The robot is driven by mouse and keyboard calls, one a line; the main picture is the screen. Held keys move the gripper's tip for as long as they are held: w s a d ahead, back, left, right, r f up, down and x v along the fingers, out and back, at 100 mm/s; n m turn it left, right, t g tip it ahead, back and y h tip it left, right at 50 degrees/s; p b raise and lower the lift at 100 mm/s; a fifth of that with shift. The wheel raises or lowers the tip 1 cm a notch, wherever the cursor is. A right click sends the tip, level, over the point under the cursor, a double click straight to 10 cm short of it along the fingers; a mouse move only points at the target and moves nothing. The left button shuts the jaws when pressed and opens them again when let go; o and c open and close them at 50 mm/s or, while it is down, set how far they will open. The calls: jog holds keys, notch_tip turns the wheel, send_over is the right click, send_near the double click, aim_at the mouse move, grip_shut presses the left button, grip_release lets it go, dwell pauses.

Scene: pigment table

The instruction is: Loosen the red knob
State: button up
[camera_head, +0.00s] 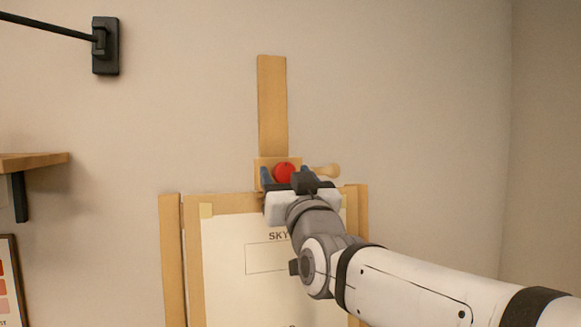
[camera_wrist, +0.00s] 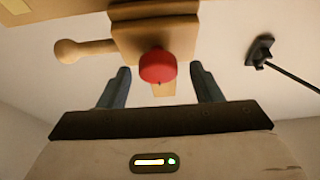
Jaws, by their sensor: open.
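The red knob (camera_head: 284,173) is on a wooden block (camera_head: 262,168) at the top of the easel, in front of its upright post (camera_head: 272,105). In the wrist view the round red knob (camera_wrist: 158,66) shows in front of the block (camera_wrist: 180,40). My gripper (camera_head: 284,178) is open, with one blue-grey finger on each side of the knob. In the wrist view my gripper's fingers (camera_wrist: 160,85) stand apart from the knob, with a gap on both sides. Whether the fingertips reach past the knob is hard to tell.
A wooden peg handle (camera_head: 327,171) sticks out right of the block. Below is a board with a paper sheet (camera_head: 225,265) marked "SKY". A wooden shelf (camera_head: 35,160) and a black wall bracket (camera_head: 105,46) are at the left. The wall on the right is bare.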

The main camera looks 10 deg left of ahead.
jog(key=shift+w+a+r, duration=0.1)
jog(key=shift+w+a, duration=0.05)
jog(key=shift+w, duration=0.1)
